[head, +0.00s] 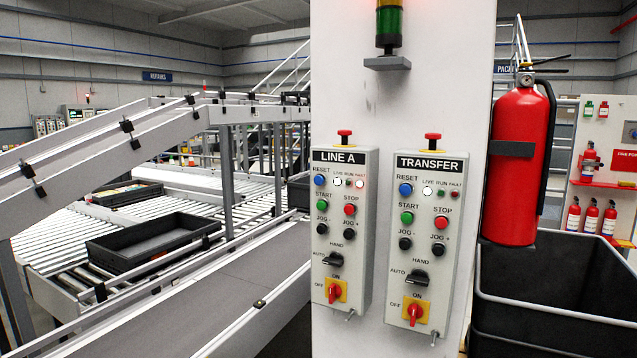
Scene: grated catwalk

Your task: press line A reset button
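The LINE A control box (340,230) is mounted on a white column, left of the TRANSFER box (430,240). Its blue reset button (320,180) sits at the upper left of the panel, under the word RESET. To its right are small lamps; the white LIVE lamp and the reddish FAULT lamp (360,184) look bright. Below are a green START button (322,205) and a red STOP button (350,210). The TRANSFER box has its own blue reset button (405,189). My gripper is not in view, and nothing covers the LINE A panel.
A red fire extinguisher (517,165) hangs on the column's right. A large black bin (560,318) stands at lower right. Conveyors with a grey belt (190,300) and a black tray (150,243) fill the left. A stack light (389,25) is above the boxes.

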